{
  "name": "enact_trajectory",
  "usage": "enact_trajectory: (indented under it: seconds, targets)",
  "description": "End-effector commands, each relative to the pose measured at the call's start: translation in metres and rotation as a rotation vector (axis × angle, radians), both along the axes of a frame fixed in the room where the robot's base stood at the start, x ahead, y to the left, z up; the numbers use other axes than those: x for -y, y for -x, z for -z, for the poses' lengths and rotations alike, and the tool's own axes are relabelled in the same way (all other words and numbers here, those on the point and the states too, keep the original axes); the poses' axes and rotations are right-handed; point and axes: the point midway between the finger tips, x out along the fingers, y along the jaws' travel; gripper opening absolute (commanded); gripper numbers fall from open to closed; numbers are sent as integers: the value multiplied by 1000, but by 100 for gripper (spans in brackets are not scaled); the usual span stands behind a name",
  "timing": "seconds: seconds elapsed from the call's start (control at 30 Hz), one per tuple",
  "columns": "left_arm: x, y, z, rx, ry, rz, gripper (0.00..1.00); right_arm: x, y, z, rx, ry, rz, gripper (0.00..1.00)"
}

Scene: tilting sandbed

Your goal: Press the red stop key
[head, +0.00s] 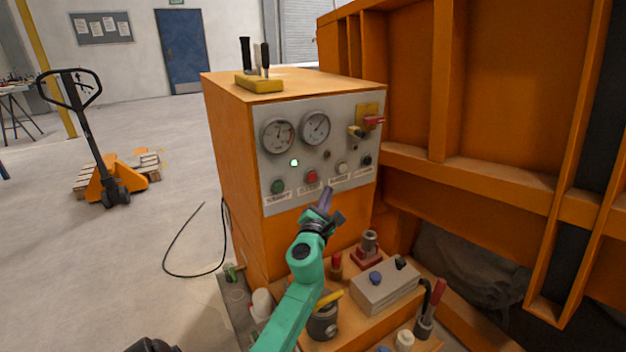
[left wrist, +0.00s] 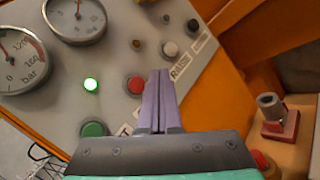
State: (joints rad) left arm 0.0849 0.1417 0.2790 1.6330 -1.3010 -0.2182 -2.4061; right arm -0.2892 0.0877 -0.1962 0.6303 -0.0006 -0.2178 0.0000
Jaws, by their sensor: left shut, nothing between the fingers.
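The red stop key (head: 311,176) is a round red button on the grey panel (head: 290,205) of the orange cabinet. It also shows in the left wrist view (left wrist: 136,85), just left of my fingertips. My left gripper (head: 327,192) is shut and empty, its purple fingers together, in front of the panel a little below and right of the red key in the head view. In the left wrist view the fingers (left wrist: 160,75) appear beside the key; I cannot tell the gap to the panel. A green key (head: 278,186) sits to its left.
A lit green lamp (head: 294,162), two gauges (head: 278,135), a white button (head: 342,168) and a black knob (head: 366,160) share the panel. Below stand a grey box (head: 385,290) and a red-based fitting (head: 367,255). The orange sandbed frame (head: 500,185) rises at right.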

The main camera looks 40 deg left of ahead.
Motion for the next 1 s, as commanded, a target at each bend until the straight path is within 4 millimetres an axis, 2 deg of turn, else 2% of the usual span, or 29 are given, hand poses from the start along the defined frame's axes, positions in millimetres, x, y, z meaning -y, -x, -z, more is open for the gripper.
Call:
enact_trajectory:
  seconds: [0.2, 0.4, 1.0]
  targets:
    - [-31, -10, 1, -1, -4, 0, 0, -8, 8, 8, -13, -11, 1, 50]
    - [-46, -14, 0, 0, -1, 0, 0, -11, 16, 11, -27, -15, -1, 50]
    - [-47, -14, 0, 0, 0, 0, 0, -4, 15, 10, -26, -5, -1, 50]
